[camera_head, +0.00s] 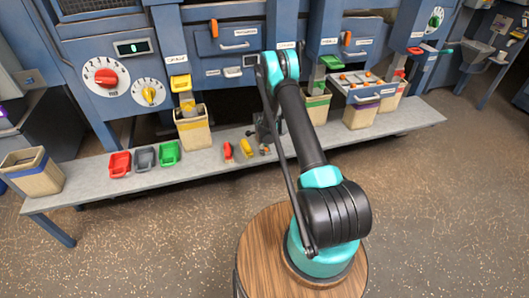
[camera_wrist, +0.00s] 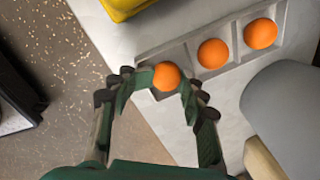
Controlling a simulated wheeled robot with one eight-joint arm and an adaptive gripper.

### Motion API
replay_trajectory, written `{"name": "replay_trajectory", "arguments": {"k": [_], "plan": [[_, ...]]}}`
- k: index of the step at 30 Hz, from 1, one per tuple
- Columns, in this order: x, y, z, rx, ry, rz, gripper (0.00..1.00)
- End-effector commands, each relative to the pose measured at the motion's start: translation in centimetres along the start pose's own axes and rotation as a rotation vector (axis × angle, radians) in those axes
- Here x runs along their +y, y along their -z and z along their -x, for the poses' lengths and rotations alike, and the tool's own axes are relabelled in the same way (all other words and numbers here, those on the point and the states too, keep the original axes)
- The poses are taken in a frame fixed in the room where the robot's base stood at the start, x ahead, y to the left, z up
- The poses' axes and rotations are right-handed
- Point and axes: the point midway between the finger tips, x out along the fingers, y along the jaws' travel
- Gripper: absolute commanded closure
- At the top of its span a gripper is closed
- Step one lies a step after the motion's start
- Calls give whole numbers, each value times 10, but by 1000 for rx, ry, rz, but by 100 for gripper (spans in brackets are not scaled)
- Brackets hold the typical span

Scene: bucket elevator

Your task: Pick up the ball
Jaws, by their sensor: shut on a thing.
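In the wrist view, an orange ball (camera_wrist: 166,75) sits between the fingertips of my gripper (camera_wrist: 158,82), which is shut on it. The ball is at the left end of a grey tray (camera_wrist: 233,22) with compartments. Two more orange balls, a middle one (camera_wrist: 213,53) and a right one (camera_wrist: 260,34), lie in the other compartments. I cannot tell whether the held ball is lifted clear of the tray. In the head view, my gripper (camera_head: 266,132) is low over the bench, small and partly hidden by my arm.
A yellow object (camera_wrist: 125,6) lies beside the tray. The grey bench (camera_head: 100,185) carries a red bin (camera_head: 119,165), a grey bin (camera_head: 144,158), a green bin (camera_head: 168,153) and a bucket (camera_head: 194,130). An open drawer (camera_head: 362,92) holding orange balls juts out at the right.

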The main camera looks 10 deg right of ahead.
Motion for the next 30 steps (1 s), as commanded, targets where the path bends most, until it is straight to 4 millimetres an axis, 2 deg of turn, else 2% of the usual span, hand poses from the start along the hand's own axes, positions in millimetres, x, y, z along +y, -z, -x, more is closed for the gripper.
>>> {"name": "replay_trajectory", "arguments": {"k": [22,26,30], "plan": [[1,0,2,0,-3,1,82],[-1,0,8,0,-2,1,82],[-4,0,25,0,-2,1,82]]}}
